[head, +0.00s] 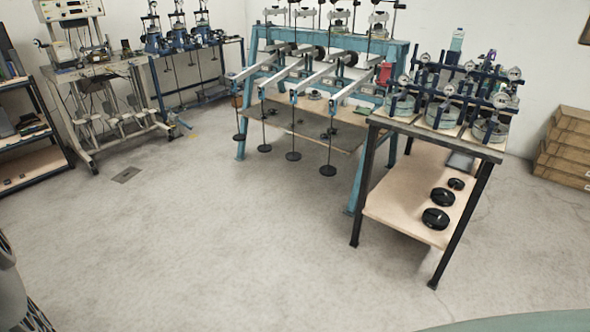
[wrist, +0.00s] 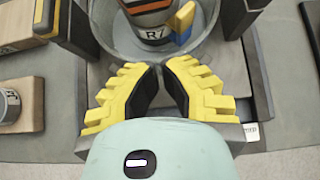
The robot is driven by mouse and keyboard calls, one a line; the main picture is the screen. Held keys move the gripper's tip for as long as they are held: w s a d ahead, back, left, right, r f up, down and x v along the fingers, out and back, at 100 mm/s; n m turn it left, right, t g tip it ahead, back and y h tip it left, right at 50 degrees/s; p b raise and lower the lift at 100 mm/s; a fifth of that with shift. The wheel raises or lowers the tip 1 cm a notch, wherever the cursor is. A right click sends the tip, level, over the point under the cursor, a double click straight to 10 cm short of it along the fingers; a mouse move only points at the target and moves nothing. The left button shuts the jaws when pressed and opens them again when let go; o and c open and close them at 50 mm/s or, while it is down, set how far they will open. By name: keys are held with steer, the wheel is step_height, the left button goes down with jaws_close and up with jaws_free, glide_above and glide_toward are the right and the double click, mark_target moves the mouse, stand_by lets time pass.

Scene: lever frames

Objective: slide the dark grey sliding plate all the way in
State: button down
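In the wrist view my gripper (wrist: 159,69) has yellow stepped fingers with black pads. The tips meet, with nothing visible between them. Beyond the tips stands a round clear cell (wrist: 222,50) holding a dark body with an orange band and a label reading R7. A dark grey flat part (wrist: 232,108) lies around and below the fingers, under the cell. I cannot tell whether it is the sliding plate or how far in it sits, because my gripper covers its middle. My gripper does not show in the head view, and no sliding plate can be picked out there.
In the head view a black-legged table (head: 488,150) at right carries several round cells with dial gauges. Black discs (head: 436,218) lie on its lower shelf. A blue lever frame (head: 246,118) with hanging weights stands behind. The concrete floor (head: 230,240) in front is clear.

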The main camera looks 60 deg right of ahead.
steer(key=shift+w+a+f+b, duration=0.1)
steer(key=shift+a+f+b, duration=0.05)
steer(key=shift+a+b, duration=1.3)
steer(key=shift+w+a+f+b, duration=0.1)
steer(key=shift+a+b, duration=1.2)
steer(key=shift+b, duration=0.25)
steer(key=shift+a+r+b, duration=0.1)
steer(key=shift+a+b, duration=0.4)
steer(key=shift+w+a+b, duration=0.1)
steer(key=shift+a+b, duration=0.8)
steer(key=shift+b, duration=0.35)
steer(key=shift+a+r+b, duration=0.1)
steer(key=shift+a+b, duration=0.45)
steer(key=shift+b, duration=0.1)
